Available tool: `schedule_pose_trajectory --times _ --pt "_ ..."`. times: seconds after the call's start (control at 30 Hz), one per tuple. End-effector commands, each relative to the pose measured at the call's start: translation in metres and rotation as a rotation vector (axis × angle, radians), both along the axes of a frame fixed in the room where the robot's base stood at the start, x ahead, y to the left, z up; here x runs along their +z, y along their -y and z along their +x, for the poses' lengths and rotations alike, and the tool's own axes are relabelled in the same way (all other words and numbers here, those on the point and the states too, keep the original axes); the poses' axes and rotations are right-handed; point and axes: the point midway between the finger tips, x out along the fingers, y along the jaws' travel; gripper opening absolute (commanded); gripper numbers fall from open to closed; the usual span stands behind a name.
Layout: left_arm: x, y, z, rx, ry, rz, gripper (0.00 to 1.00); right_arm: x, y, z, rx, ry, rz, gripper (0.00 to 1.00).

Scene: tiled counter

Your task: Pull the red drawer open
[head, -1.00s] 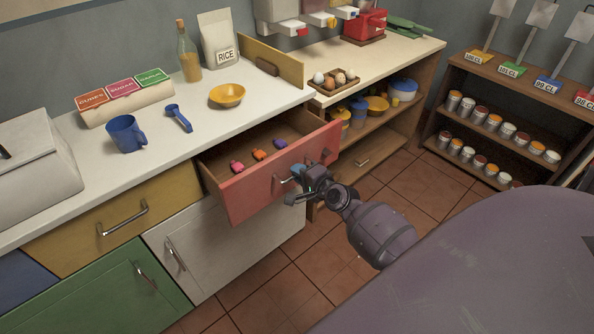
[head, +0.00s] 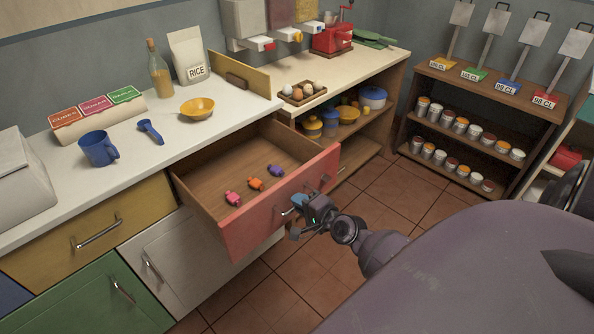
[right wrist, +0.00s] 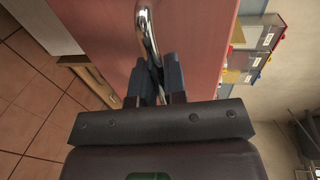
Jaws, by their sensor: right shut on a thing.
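The red drawer (head: 262,226) is pulled well out from under the white counter. Its inside shows, with a pink, an orange and a purple small item (head: 275,171) on its floor. My right gripper (head: 302,206) is at the drawer's front, shut on the metal handle. In the right wrist view, the two dark fingers (right wrist: 159,80) close around the chrome handle (right wrist: 147,32), with the red drawer front (right wrist: 195,45) behind it. My left gripper is not in view.
A blue mug (head: 97,149), a blue scoop (head: 150,131) and a yellow bowl (head: 197,108) stand on the counter above. A yellow drawer (head: 85,235) is at left. Open tiled floor (head: 375,190) lies in front of the shelves.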

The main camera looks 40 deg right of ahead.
Motion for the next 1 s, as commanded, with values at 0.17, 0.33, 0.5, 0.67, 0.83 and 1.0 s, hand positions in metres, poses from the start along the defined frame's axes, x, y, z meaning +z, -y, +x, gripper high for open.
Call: schedule_pose_trajectory --times 0.17,0.33,0.5,0.67,0.83,1.0 --pt "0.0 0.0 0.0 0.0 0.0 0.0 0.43 0.0 0.0 0.0 0.0 0.0 0.0 0.0" --pt "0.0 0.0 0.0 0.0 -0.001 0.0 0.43 0.0 0.0 0.0 0.0 0.0 0.0 0.25" --pt "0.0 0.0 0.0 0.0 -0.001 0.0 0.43 0.0 0.0 0.0 0.0 0.0 0.0 0.37" --pt "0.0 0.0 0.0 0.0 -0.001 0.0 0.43 0.0 0.0 0.0 0.0 0.0 0.0 0.37" --pt "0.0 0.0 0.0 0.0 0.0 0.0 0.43 0.001 0.001 -0.008 0.0 -0.001 -0.001 0.37" --pt "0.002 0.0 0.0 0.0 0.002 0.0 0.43 0.006 0.003 -0.032 0.0 -0.002 -0.001 0.37"
